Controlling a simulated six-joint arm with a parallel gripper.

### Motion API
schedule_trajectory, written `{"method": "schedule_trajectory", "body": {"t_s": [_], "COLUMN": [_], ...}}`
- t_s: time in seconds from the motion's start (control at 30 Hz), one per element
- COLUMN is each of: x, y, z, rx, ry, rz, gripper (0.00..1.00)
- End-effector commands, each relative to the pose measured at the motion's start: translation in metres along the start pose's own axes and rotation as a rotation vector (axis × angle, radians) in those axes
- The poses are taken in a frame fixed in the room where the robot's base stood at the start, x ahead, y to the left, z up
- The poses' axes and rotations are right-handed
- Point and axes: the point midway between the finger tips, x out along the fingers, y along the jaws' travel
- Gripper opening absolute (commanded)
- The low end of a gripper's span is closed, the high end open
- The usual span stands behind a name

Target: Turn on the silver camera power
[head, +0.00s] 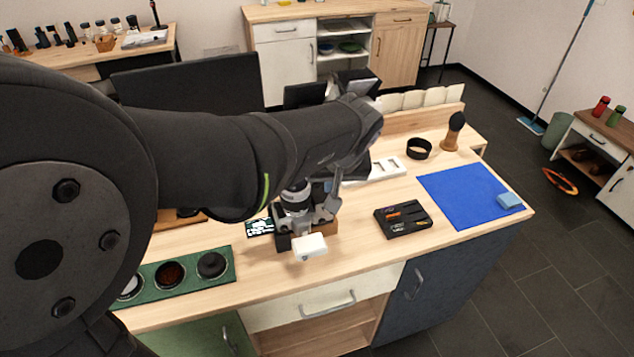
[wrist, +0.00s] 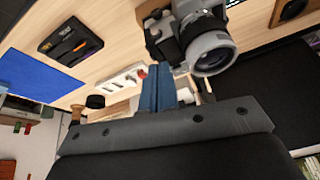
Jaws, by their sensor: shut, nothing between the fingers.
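The silver camera (head: 296,198) stands on the wooden table in the head view, partly hidden behind my arm. In the wrist view the camera (wrist: 208,45) is at the top, with its large black-ringed lens and a dark grip side. My gripper (wrist: 160,72) shows there as two blue fingers pressed together with nothing between them. The fingertips are close beside the camera body, just left of the lens in the picture. I cannot tell whether they touch it. The power switch cannot be made out.
A black tool tray (head: 403,219) and a blue mat (head: 460,195) lie to the right. A black ring (head: 419,149) is farther back.

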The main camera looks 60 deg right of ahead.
Motion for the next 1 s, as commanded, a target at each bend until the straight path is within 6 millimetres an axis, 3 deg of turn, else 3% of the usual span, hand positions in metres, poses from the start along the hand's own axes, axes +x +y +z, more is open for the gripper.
{"method": "schedule_trajectory", "body": {"t_s": [0.2, 0.4, 1.0], "x": [-0.043, -0.062, -0.065], "y": [0.004, 0.005, 0.005], "z": [-0.001, -0.001, -0.001], "rx": [0.001, 0.001, 0.001], "ry": [0.004, 0.001, 0.001], "rz": [0.003, 0.001, 0.0], "gripper": [0.0, 0.0, 0.0]}}
